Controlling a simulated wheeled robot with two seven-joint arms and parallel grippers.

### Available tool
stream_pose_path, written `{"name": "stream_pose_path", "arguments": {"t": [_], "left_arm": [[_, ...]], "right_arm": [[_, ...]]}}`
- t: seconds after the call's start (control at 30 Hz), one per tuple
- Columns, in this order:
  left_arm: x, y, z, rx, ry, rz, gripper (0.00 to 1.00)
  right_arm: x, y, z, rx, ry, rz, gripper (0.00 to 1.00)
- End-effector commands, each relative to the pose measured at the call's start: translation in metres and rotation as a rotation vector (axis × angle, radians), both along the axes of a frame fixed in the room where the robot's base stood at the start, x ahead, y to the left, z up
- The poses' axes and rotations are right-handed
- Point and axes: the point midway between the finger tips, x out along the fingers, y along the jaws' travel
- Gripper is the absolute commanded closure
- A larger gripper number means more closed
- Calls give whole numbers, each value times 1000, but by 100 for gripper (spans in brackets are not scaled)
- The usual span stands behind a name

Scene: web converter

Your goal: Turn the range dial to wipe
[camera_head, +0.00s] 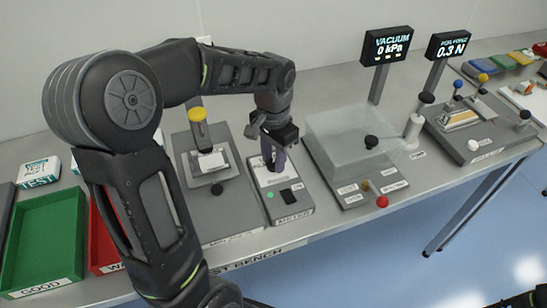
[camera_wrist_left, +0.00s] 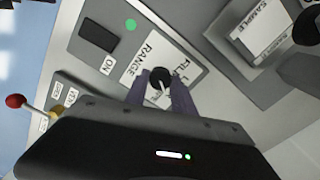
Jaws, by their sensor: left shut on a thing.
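The range dial (camera_wrist_left: 160,77) is a small round black knob with a white pointer line, on a light panel with the printed words RANGE and FILM. In the left wrist view it sits between the fingertips of my left gripper (camera_wrist_left: 163,92), which is shut on it. In the head view my left gripper (camera_head: 272,160) points down over the small grey instrument (camera_head: 292,212), and its fingers hide the dial there. The label for wipe is not readable in either view. My right gripper does not show; only a dark part is at the bottom right.
A green light (camera_wrist_left: 131,24) and a black ON switch (camera_wrist_left: 97,35) lie near the dial. The sample station (camera_head: 180,150) stands to the left and the clear vacuum chamber (camera_head: 345,140) to the right. Green GOOD (camera_head: 28,283) and red trays stand at left.

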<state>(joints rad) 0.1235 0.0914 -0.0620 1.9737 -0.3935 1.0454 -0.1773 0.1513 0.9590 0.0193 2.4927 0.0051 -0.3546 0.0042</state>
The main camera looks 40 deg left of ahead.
Motion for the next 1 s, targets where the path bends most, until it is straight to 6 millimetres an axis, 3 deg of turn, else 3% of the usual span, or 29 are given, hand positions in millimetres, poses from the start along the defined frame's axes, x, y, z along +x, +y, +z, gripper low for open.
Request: {"name": "stream_pose_path", "arguments": {"t": [0.5,1.0], "left_arm": [[0,0,1,0,-2,-411,100],[0,0,1,1,-3,-504,100]], "right_arm": [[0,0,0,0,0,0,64],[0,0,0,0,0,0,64]]}}
